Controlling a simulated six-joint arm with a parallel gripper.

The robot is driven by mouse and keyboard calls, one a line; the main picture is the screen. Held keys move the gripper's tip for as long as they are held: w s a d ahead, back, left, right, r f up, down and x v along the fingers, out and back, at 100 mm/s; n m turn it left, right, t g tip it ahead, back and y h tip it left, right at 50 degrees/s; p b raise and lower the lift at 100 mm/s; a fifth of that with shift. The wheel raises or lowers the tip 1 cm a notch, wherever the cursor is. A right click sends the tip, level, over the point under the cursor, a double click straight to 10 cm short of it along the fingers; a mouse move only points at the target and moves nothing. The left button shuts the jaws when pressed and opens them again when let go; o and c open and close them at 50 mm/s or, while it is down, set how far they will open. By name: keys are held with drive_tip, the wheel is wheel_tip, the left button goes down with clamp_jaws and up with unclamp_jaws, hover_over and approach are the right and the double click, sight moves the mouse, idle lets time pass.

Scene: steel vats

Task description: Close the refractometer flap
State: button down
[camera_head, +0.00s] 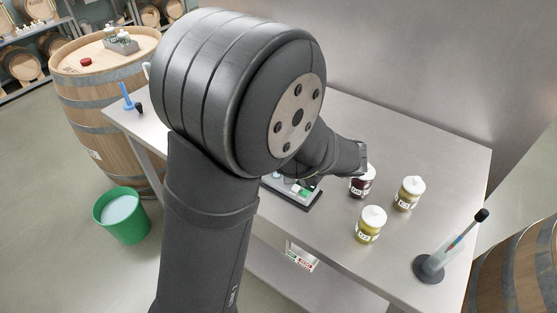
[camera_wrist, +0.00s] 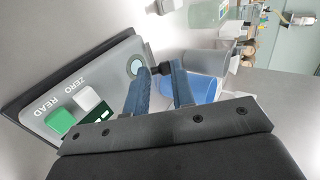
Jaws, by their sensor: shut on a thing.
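The refractometer is a light grey panel on a dark base (camera_wrist: 70,75), with a green READ button (camera_wrist: 61,121), a white ZERO button (camera_wrist: 87,98) and a round well (camera_wrist: 135,66). In the head view the refractometer (camera_head: 312,200) lies on the steel table, partly hidden by my arm. In the wrist view my gripper (camera_wrist: 160,70) is beside the well end, with its fingers close together around a small black piece, which looks like part of the flap. The rest of the flap is not clearly visible. The gripper tips are hidden in the head view.
A dark red jar (camera_head: 362,184) and two yellow jars (camera_head: 408,196) (camera_head: 369,228) stand right of the refractometer. A cylinder on a round base (camera_head: 429,268) stands near the table's right end. A green bucket (camera_head: 127,229) is on the floor by a barrel (camera_head: 75,92).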

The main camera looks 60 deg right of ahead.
drive_tip(key=shift+s+f+t, duration=0.15)
drive_tip(key=shift+f+t, duration=0.05)
drive_tip(key=shift+t, duration=0.4)
drive_tip(key=shift+a, duration=0.1)
drive_tip(key=c, duration=1.3)
unclamp_jaws()
drive_tip(key=v, duration=1.7)
drive_tip(key=shift+s, duration=0.3)
drive_tip(key=shift+f, duration=0.1)
